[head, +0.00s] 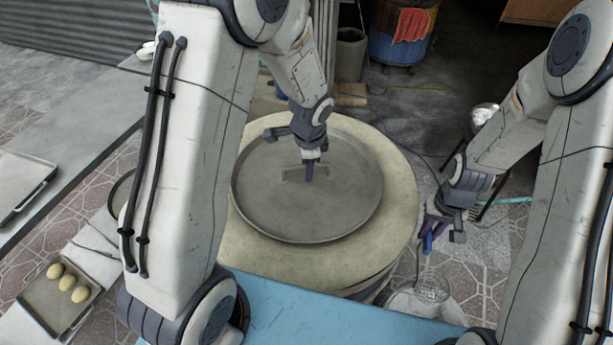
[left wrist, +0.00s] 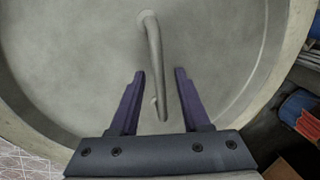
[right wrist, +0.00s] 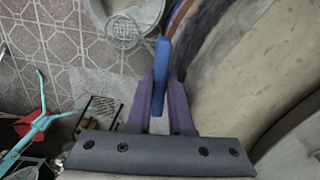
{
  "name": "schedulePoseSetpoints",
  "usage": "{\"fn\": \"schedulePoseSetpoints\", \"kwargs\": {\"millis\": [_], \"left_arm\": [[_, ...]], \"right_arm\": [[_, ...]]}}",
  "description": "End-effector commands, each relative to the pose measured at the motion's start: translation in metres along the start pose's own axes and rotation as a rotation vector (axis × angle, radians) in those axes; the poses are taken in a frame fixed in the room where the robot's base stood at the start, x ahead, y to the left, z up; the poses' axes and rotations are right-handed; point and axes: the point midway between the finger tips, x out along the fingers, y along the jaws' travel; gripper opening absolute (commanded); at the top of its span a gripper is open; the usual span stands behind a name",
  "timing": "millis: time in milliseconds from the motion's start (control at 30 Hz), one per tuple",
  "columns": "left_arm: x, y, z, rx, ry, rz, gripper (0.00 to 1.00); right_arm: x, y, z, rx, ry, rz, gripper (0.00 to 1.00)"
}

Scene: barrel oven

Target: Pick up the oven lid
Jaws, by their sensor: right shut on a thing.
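The oven lid (head: 310,218) is a round grey metal disc with a low rim, lying flat on top of the barrel oven (head: 405,215). Its bar handle (left wrist: 154,55) rises from the lid's middle; the lid also fills much of the left wrist view (left wrist: 75,75). My left gripper (head: 309,170) is over the lid's middle, jaws open. In the left wrist view its two fingers (left wrist: 157,85) stand either side of the handle with gaps. My right gripper (head: 436,236) is shut on a blue-handled tool (left wrist: 0,0) beside the oven's right edge.
A blue surface (head: 310,315) lies in front of the oven.

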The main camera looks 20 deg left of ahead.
Motion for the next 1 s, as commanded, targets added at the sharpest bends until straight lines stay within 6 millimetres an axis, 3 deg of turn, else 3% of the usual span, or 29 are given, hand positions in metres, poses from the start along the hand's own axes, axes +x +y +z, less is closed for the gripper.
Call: {"fn": "schedulePoseSetpoints", "kwargs": {"millis": [33, 100, 1000], "left_arm": [[-0.0002, 0.0, 0.0001, 0.0, 0.0, 0.0, 0.26], [-0.0002, 0.0, 0.0001, 0.0, 0.0, 0.0, 0.0], [-0.0006, 0.0, 0.0003, 0.0, -0.001, 0.0, 0.0]], "right_arm": [[-0.0002, -0.0001, -0.0002, 0.0, 0.001, 0.0, 0.0], [-0.0002, -0.0001, -0.0002, 0.0, 0.001, 0.0, 0.0], [-0.0002, -0.0002, -0.0002, 0.0, 0.0, 0.0, 0.0]]}}
